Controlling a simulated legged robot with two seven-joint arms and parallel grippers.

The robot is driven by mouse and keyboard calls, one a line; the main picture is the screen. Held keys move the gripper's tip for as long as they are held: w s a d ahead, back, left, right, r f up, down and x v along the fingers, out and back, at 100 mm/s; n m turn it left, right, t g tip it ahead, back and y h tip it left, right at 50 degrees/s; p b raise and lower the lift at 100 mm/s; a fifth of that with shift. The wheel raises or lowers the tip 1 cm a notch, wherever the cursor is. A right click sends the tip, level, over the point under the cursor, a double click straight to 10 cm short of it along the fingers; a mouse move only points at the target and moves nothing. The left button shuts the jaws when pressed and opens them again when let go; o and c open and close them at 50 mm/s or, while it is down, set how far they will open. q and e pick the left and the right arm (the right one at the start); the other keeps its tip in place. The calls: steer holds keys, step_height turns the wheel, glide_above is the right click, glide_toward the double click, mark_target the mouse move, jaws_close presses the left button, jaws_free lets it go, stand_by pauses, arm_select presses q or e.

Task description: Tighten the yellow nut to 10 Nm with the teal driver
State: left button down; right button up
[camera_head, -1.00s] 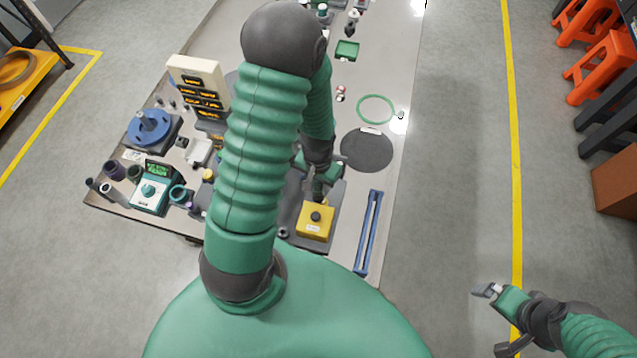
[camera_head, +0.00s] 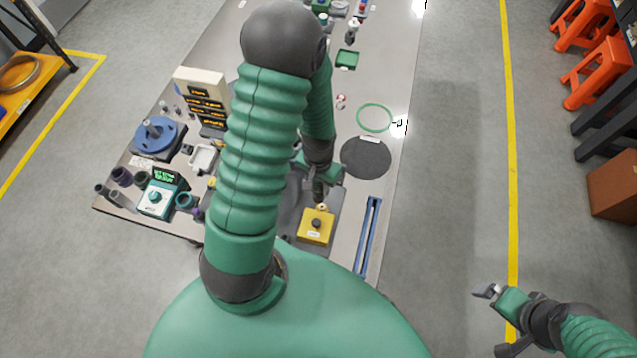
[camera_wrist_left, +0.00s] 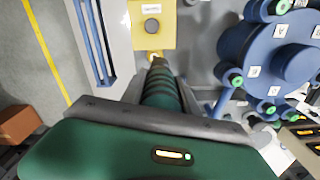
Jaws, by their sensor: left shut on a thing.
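The teal driver (camera_wrist_left: 163,88) has a ribbed handle and a dark tip. My left gripper (camera_head: 318,186) is shut on it; in the left wrist view its dark fingers (camera_wrist_left: 165,105) lie on both sides of the handle. The driver's tip points at the small yellow nut (camera_wrist_left: 155,57), at the near edge of the yellow block (camera_wrist_left: 168,35); I cannot tell whether they touch. In the head view the block (camera_head: 313,236) with its dark knob sits below the gripper. My right gripper (camera_head: 490,293) hangs over the floor, its jaw opening unclear.
A blue rail (camera_head: 368,236) lies right of the block. A blue turret (camera_wrist_left: 258,48) with green-ringed sockets stands beside the driver. A teal meter (camera_head: 156,198) with a lit display and several cups are at the table's left. My left arm hides the table's middle.

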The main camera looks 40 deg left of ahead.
mark_target(322, 197)
arm_select(q)
steer(key=shift+w+d+f+b, duration=0.1)
steer(key=shift+d+f+b, duration=0.1)
steer(key=shift+f+b, duration=0.6)
steer(key=shift+w+d+f+b, duration=0.1)
steer(key=shift+d+f+b, duration=0.1)
steer(key=shift+f+b, duration=0.3)
steer(key=shift+d+f+b, duration=0.15)
steer(key=shift+d+f, duration=0.05)
steer(key=shift+f, duration=0.5)
steer(key=shift+r, duration=0.1)
steer(key=shift+f+b, duration=0.55)
steer(key=shift+f, duration=0.4)
steer(key=shift+f, duration=0.25)
stand_by(1.7)
steer(key=shift+r, duration=0.1)
step_height(322, 197, up, 5)
steer(key=p, duration=0.5)
